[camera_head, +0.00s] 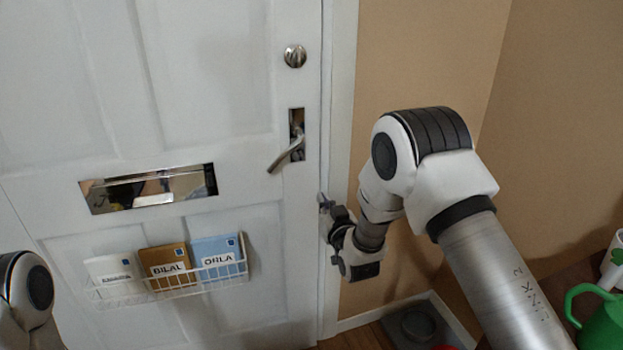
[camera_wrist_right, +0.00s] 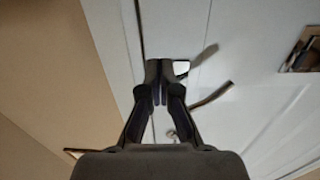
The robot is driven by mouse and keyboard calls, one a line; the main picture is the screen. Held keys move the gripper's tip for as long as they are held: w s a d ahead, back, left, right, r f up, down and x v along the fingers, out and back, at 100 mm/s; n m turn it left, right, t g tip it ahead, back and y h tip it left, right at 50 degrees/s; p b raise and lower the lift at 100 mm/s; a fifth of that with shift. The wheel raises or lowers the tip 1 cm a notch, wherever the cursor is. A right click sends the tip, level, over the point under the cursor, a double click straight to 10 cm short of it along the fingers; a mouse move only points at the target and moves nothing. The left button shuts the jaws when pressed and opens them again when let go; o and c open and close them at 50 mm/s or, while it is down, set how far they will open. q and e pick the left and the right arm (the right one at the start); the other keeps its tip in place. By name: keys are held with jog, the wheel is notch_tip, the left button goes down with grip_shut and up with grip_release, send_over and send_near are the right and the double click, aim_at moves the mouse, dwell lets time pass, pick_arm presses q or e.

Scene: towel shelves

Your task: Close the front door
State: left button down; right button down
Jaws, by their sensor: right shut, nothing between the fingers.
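The white front door (camera_head: 215,95) fills the left of the head view, its right edge along the white door frame (camera_head: 341,90). I cannot tell whether it sits fully flush. It has a silver lever handle (camera_head: 289,153), a round lock (camera_head: 295,56) above it and a metal mail slot (camera_head: 150,188). My right gripper (camera_head: 325,203) is shut and empty, its tips at the door's edge below the handle. In the right wrist view the shut fingers (camera_wrist_right: 167,68) are in front of the door edge, beside the lever (camera_wrist_right: 212,95). Contact is unclear. My left gripper is out of view.
A white wire basket (camera_head: 165,287) on the door holds several cards, two reading BILAL and ORLA. A tan wall (camera_head: 420,55) is right of the frame. A green watering can (camera_head: 602,325) stands at the lower right. A dark tray (camera_head: 415,325) lies on the floor by the wall.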

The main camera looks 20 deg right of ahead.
aim_at(310, 176)
jog(key=w, duration=1)
jog(key=shift+p, duration=0.3)
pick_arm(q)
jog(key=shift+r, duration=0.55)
pick_arm(e)
jog(key=shift+r, duration=0.1)
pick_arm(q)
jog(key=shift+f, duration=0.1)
